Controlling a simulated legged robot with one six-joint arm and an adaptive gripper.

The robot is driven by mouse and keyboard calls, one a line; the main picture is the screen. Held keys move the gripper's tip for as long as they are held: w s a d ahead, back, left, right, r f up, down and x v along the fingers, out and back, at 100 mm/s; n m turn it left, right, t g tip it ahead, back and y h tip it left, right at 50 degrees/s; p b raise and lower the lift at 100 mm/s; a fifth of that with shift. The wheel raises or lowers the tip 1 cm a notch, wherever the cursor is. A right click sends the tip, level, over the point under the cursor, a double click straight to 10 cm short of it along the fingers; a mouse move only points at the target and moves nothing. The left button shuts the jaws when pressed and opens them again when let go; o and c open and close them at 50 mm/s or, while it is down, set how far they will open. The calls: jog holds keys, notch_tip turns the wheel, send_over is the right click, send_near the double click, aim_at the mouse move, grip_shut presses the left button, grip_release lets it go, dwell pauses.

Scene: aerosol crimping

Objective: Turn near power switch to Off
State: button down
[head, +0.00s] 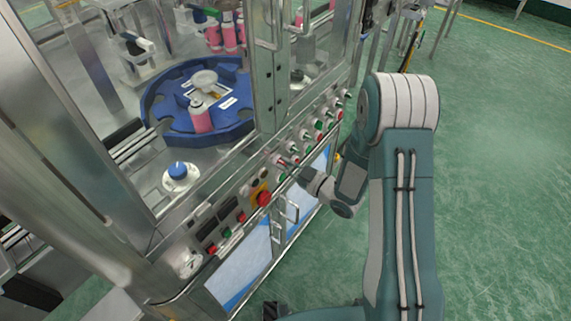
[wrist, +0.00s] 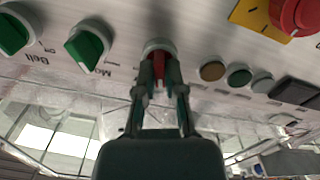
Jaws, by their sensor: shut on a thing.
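The power switch (wrist: 158,64) is a red knob in a pale round collar on the metal control panel. In the wrist view it sits between the fingertips of my gripper (wrist: 158,75), which is shut on it. The fingers cover part of the knob, so its exact angle is hard to tell. In the head view my gripper (head: 290,169) reaches the front of the panel from the right, just above the red emergency stop button (head: 263,198). The switch's label is not readable.
Two green knobs (wrist: 86,47) are left of my gripper in the wrist view. Small round lamps (wrist: 212,71) and the emergency stop (wrist: 296,14) on its yellow plate are on the right. The machine holds a blue turntable (head: 166,110). Green floor (head: 490,170) lies open at right.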

jog(key=shift+f+n, duration=0.1)
jog(key=shift+n, duration=0.9)
jog(key=c, duration=0.7)
grip_release()
jog(key=shift+c, duration=0.2)
jog(key=shift+s, duration=0.1)
jog(key=v, duration=1.1)
jog(key=shift+s+d, duration=0.25)
jog(key=shift+d, duration=0.1)
